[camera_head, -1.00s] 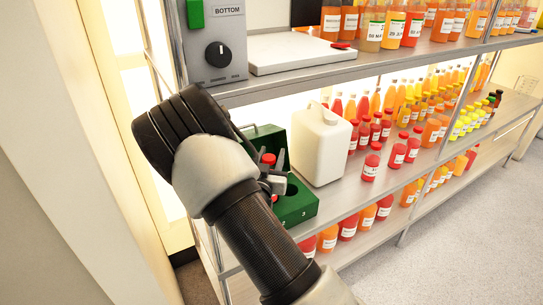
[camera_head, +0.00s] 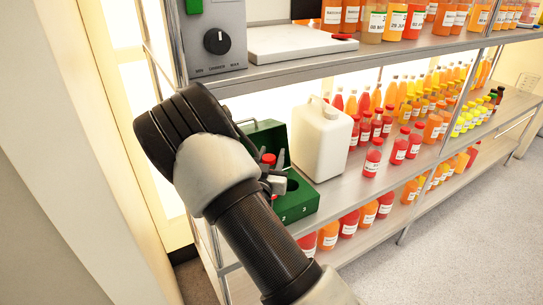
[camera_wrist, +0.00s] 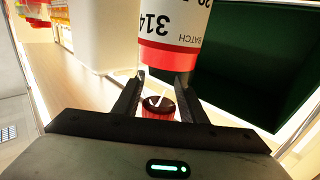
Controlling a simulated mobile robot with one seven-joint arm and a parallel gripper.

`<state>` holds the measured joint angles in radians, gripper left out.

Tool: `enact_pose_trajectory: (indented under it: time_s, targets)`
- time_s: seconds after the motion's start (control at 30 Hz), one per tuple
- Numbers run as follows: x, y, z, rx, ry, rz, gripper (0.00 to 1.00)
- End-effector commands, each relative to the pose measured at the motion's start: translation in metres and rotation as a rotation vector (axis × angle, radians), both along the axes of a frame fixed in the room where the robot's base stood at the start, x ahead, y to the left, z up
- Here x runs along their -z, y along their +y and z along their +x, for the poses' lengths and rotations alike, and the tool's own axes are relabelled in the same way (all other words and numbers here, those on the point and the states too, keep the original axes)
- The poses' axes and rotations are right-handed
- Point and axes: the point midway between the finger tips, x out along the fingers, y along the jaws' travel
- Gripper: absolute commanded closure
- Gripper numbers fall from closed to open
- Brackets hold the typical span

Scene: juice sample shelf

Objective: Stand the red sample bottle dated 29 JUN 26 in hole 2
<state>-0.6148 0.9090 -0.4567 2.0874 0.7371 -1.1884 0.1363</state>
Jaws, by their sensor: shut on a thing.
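A red bottle (camera_wrist: 168,55) with a white label fills the top of the wrist view. Its upside-down print shows "BATCH" and "314"; the date is cut off. My gripper (camera_wrist: 162,82) is shut on it near its shoulder, with the dark red cap (camera_wrist: 158,108) between the fingers. In the head view, its red cap (camera_head: 268,159) shows beside my gripper (camera_head: 277,172) at the green holder (camera_head: 298,207). The holder's front shows the numbers 2 and 3. An empty round hole shows above 3. Hole 2 and the bottle's base are hidden by my arm, so I cannot tell whether it is seated.
A white jug (camera_head: 322,142) stands close to the holder's right. Several red bottles (camera_head: 373,158) stand right of the jug. A shelf above holds a grey control box (camera_head: 215,40) and a white plate device (camera_head: 298,42). Bare shelf shows in front of the jug.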

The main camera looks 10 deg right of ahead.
Motion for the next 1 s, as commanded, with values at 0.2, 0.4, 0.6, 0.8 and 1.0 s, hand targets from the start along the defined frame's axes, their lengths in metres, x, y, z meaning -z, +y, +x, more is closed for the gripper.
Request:
enact_pose_trajectory:
  time_s: [0.2, 0.4, 0.6, 0.8, 1.0]
  targets:
    - [0.0052, -0.0001, 0.0003, 0.0, -0.002, 0.0, 1.0]
    - [0.0067, -0.0001, 0.0003, 0.0, -0.002, 0.0, 1.0]
    - [0.0064, -0.0002, 0.0002, 0.0, -0.002, 0.0, 1.0]
    - [0.0073, -0.0002, 0.0002, 0.0, -0.002, 0.0, 1.0]
    - [0.007, -0.0002, 0.0002, 0.0, -0.001, 0.0, 1.0]
